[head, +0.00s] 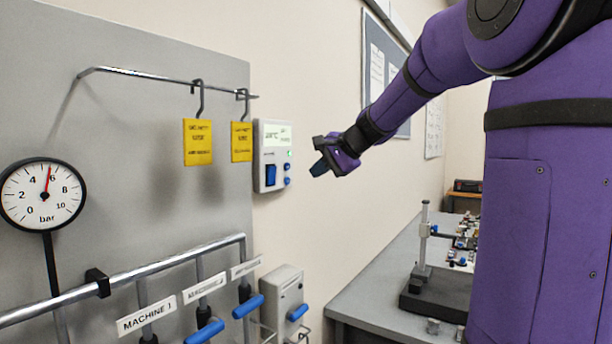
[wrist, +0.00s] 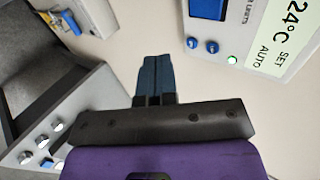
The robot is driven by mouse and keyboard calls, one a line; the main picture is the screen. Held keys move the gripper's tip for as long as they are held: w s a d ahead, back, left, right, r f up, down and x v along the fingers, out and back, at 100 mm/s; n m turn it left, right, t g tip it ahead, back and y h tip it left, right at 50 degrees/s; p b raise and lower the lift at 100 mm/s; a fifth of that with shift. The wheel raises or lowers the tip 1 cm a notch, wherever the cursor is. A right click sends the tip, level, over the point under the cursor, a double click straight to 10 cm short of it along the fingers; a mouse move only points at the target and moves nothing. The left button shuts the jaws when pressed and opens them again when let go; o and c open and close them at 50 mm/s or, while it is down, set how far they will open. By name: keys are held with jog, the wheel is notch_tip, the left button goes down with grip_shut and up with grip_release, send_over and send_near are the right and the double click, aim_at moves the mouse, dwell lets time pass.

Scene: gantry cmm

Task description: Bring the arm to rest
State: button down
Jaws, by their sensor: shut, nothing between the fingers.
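My purple arm reaches in from the right in the head view. My gripper (head: 320,168) is held in the air near the wall, just right of the wall controller. In the wrist view my gripper (wrist: 155,75) has its blue fingertips together, with nothing between them. The fingers point toward the bare wall and appear apart from the controller.
A wall controller (head: 272,143) with a blue switch is close by; it also shows in the wrist view (wrist: 235,40). Yellow tags (head: 198,142) hang from a rail. A gauge (head: 43,195), blue-handled pipework (head: 205,331) and a bench (head: 385,305) surround the area.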

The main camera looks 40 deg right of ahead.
jog(key=s+a+f+n+g, duration=0.2)
jog(key=s+a+n, duration=0.1)
jog(key=s+a, duration=0.3)
jog(key=s+a+f+n+g, duration=0.1)
jog(key=s+a+f+n, duration=0.25)
jog(key=s+a, duration=0.35)
jog(key=s+a+f+n+g+h, duration=0.1)
jog(key=s+a+f+n+h, duration=0.1)
jog(key=s, duration=0.5)
jog(key=s+a+f+n+h, duration=0.1)
jog(key=s+a+f+n, duration=0.2)
jog(key=s+f+n, duration=0.2)
jog(key=shift+s+f+g+h, duration=0.4)
jog(key=shift+s+f, duration=0.1)
jog(key=shift+s, duration=0.55)
